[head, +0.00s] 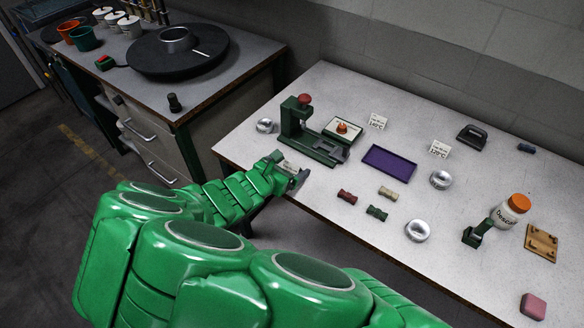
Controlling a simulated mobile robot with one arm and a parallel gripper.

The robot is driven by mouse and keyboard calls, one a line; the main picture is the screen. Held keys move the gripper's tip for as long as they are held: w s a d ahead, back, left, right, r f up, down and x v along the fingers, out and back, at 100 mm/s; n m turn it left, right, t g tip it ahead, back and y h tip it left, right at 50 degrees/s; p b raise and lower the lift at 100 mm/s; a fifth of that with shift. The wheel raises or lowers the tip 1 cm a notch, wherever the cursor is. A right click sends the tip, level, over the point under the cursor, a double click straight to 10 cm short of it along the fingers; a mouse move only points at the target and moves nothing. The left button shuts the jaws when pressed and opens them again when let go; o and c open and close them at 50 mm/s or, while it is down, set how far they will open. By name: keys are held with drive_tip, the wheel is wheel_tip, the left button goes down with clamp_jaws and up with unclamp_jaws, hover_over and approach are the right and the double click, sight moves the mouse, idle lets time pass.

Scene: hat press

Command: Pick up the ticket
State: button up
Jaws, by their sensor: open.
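A small pale card (288,166), which may be the ticket, shows at my gripper near the table's front left edge. My gripper (290,172) is open, with its fingers around or just in front of this card; I cannot tell whether they touch it. The fingers hide part of the card. Two other white cards with printed temperatures stand on the table: one (377,121) behind the green press and one (440,149) further right.
The green press (302,125) stands just behind my gripper, with a purple tray (389,161) to its right. Silver tins, small coloured rolls, a dark iron (472,135), an orange-capped bottle (513,210) and a wooden block (541,242) are spread rightward. A second bench (240,75) is at the left.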

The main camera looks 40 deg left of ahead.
sight(291, 166)
drive_tip(key=shift+s+a+f+n, duration=0.55)
drive_tip(key=shift+a+f+n, duration=0.05)
drive_tip(key=shift+f, duration=0.25)
drive_tip(key=shift+x, duration=2.4)
drive_tip(key=shift+a+r, duration=0.1)
drive_tip(key=c, duration=1)
